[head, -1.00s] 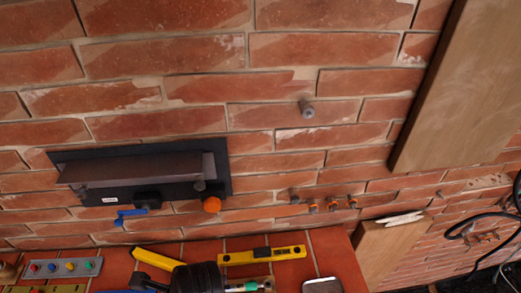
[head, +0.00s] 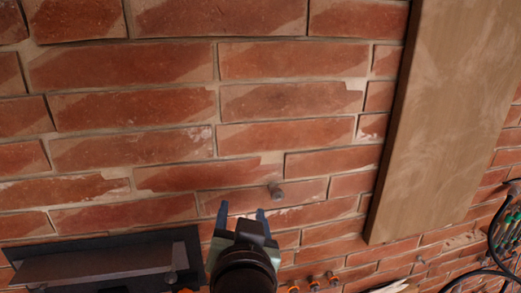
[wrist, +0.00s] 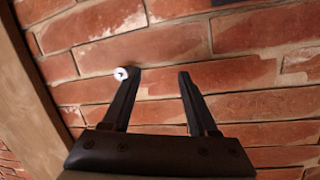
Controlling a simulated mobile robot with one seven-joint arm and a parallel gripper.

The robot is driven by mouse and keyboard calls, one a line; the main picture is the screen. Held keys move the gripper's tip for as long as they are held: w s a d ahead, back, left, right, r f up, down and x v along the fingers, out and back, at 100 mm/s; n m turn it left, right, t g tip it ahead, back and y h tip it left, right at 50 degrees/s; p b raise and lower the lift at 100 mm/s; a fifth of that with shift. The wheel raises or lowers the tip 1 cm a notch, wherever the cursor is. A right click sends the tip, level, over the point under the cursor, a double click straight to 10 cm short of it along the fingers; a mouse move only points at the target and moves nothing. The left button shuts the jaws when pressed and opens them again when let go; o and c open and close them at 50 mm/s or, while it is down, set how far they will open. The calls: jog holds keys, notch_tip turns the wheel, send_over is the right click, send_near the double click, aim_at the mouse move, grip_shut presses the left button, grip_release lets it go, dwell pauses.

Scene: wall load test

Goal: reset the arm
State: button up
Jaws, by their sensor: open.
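My gripper (head: 242,214) is at the lower middle of the head view, in front of the brick wall. Its two fingers are apart with nothing between them. In the wrist view my gripper (wrist: 158,76) is also open and empty.
A dark wall-mounted panel with a ledge (head: 110,262) is at the lower left. A wide wooden board (head: 440,120) stands against the wall at the right, with black cables (head: 497,240) beside it. Several small fittings (head: 315,284) stick out below. The upper wall is bare.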

jog(key=s+d+r+t, duration=0.1)
jog(key=s+r+t, duration=0.3)
jog(key=r, duration=0.5)
jog(key=s+d+r+n+t+h+b, duration=0.1)
jog(key=s+r+t, duration=0.3)
jog(key=r, duration=0.5)
jog(key=s+d+r+n+t+b, duration=0.1)
jog(key=s+r+t, duration=0.3)
jog(key=r, duration=0.6)
jog(key=shift+s, duration=0.8)
